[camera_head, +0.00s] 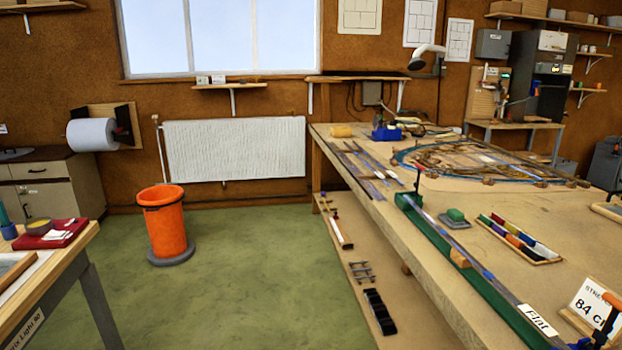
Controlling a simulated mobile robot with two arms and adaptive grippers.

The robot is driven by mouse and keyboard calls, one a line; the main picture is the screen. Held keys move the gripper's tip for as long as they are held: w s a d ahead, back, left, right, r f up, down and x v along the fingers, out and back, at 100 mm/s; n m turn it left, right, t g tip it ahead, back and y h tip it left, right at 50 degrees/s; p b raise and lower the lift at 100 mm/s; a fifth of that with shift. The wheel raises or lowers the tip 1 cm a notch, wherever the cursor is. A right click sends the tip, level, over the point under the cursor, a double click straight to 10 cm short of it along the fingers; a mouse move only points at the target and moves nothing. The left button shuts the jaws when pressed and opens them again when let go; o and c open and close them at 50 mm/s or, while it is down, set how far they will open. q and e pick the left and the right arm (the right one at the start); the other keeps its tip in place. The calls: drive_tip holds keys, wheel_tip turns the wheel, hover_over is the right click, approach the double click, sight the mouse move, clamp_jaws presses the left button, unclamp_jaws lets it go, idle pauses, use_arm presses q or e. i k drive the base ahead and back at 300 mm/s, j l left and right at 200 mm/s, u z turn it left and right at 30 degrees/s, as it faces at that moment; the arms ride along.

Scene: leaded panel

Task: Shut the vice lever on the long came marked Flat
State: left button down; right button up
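A long grey came (465,255) lies along a green channel (482,283) on the right-hand workbench. A white label reading "Flat" (538,320) sits at its near end. At the near right corner stands a black lever with an orange handle (610,300), tilted upward; its base is cut off by the frame edge. A dark upright piece with a red tip (418,178) stands at the channel's far end. I cannot tell from here which of these is the vice lever or whether either grips the came. Neither of my grippers is in view.
The large workbench (550,215) also holds a leaded panel (480,160), a tray of coloured sticks (518,240) and a sign reading "84 c" (590,302). An orange bin (164,222) stands on the open green floor. A small table (50,285) is at left.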

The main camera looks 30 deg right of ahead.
sight(416, 185)
drive_tip(key=i+l+z, duration=0.1)
drive_tip(key=i+z, duration=0.15)
drive_tip(key=z, duration=0.15)
drive_tip(key=i+z, duration=0.25)
drive_tip(key=z, duration=0.15)
drive_tip(key=i+z, duration=0.2)
drive_tip(key=z, duration=0.2)
drive_tip(key=i+j+z, duration=0.2)
drive_tip(key=z, duration=0.25)
drive_tip(key=i+j+z, duration=0.2)
drive_tip(key=z, duration=0.2)
drive_tip(key=i+j+z, duration=0.15)
drive_tip(key=z, duration=0.15)
drive_tip(key=i+j+z, duration=0.3)
